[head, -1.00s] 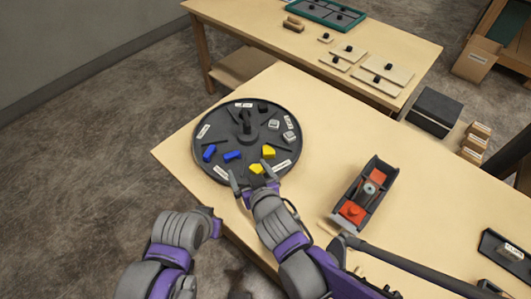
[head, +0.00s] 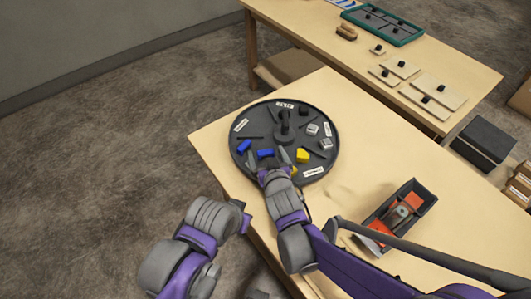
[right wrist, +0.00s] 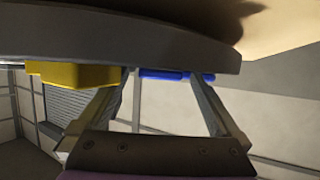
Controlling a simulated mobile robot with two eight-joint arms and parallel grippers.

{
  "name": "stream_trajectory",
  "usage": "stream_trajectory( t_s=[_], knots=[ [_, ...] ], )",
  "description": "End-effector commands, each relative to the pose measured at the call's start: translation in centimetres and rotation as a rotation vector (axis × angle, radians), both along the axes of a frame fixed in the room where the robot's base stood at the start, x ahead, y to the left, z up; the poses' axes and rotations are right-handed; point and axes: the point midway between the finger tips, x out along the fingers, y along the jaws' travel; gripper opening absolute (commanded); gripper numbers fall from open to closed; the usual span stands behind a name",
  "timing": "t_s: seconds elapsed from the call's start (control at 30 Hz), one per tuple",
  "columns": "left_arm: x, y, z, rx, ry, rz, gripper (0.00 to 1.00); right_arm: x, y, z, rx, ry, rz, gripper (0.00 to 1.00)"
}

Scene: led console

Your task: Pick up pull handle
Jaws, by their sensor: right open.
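The round dark tray (head: 310,170) on the table holds small parts in divided sections. Two blue pieces (head: 265,154) lie in its left front section; I cannot tell whether either is the pull handle. My right gripper (head: 267,160) is open over the front of the tray, close to the blue pieces. In the right wrist view a blue bar (right wrist: 165,74) shows beyond the open fingers (right wrist: 163,82), between their tips and untouched as far as I can see. Part of my left arm, with its likely gripper end (head: 242,214), hangs off the table's front; its jaws are unclear.
Yellow pieces (head: 303,156) lie just right of the right gripper, and one shows in the wrist view (right wrist: 70,74). A black post (head: 285,120) rises mid-tray. A dark box with red parts (head: 415,194) stands to the right. Bare tabletop lies between.

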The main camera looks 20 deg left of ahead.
Motion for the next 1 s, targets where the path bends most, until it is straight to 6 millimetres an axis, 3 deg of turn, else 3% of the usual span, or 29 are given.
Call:
stream_trajectory(
  t_s=[0.13, 0.4, 0.87, 1.0],
  knots=[
    [0.01, 0.0, 0.05, 0.0, 0.0, 0.0, 0.0, 1.12, 0.76, -0.5, -0.001, -0.001, 0.0, 1.0],
    [0.01, 0.0, 0.05, 0.0, 0.0, 0.0, 0.0, 1.25, 0.87, -0.58, -0.001, -0.001, 0.0, 0.98],
    [0.01, 0.0, 0.05, 0.0, 0.0, 0.0, 0.0, 1.23, 0.85, -0.56, -0.001, -0.001, 0.0, 0.15],
    [0.01, 0.0, 0.05, 0.0, 0.0, 0.0, 0.0, 1.23, 0.85, -0.56, -0.001, -0.001, 0.0, 0.12]
  ],
)
